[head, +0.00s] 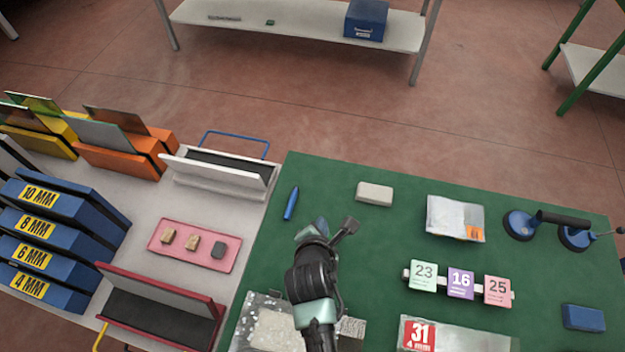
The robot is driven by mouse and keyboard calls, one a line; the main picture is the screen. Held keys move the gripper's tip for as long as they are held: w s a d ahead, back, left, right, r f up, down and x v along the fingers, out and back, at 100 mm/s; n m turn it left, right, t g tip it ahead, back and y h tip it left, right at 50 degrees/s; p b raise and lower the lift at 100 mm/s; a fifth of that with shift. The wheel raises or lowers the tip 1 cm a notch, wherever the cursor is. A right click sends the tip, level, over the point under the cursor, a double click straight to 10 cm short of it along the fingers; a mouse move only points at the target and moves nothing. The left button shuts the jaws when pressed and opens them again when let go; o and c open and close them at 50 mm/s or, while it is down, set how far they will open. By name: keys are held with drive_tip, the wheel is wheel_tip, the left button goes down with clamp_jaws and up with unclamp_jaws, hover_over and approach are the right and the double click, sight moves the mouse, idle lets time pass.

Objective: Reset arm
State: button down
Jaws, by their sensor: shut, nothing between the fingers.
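My arm comes up from the bottom edge of the head view over the green work mat (385,262). My gripper (335,226) is at its upper end, above the mat. It is shut and holds nothing. It is to the right of a blue marker-like stick (291,203) and below a pale grey block (375,193), apart from both in the picture. The arm hides part of the mat and part of a speckled tray-like piece at the bottom.
Numbered cards (460,284), a clear packet (455,219) and a blue suction lifter (550,222) lie to the right. On the left are a pink tray (170,256) with small blocks, a red-edged holder (160,308) and blue thickness-labelled racks (58,235). The mat's middle is mostly clear.

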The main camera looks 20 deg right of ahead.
drive_tip(key=w+a+r+m+t+b, duration=0.1)
drive_tip(key=w+a+r+m+t, duration=0.2)
drive_tip(key=r, duration=0.6)
drive_tip(key=w+r+m+t+b, duration=0.1)
drive_tip(key=w+r+m+t, duration=0.15)
drive_tip(key=w+r, duration=0.45)
drive_tip(key=w+a+r+m+t+b, duration=0.15)
drive_tip(key=r+m, duration=0.25)
drive_tip(key=r, duration=0.8)
drive_tip(key=s+a+r+m+t+y+b, duration=0.1)
drive_tip(key=s+a+r+m+t, duration=0.15)
drive_tip(key=r, duration=0.55)
drive_tip(key=s+a+r+m+t+y+b, duration=0.1)
drive_tip(key=a+r+m+t, duration=0.15)
drive_tip(key=r, duration=0.45)
drive_tip(key=s+a+r+m+t, duration=0.1)
drive_tip(key=s+r+m+t, duration=0.15)
drive_tip(key=r, duration=0.55)
drive_tip(key=s+a+r+m+t+y+b, duration=0.1)
drive_tip(key=s+a+r+m+t+y, duration=0.1)
drive_tip(key=s+r, duration=0.7)
wheel_tip(320, 180, up, 2)
drive_tip(key=a+m+t, duration=0.1)
drive_tip(key=m+t, duration=0.1)
drive_tip(key=shift+s+t+b, duration=0.25)
drive_tip(key=shift+t+b, duration=0.05)
drive_tip(key=shift+t, duration=0.05)
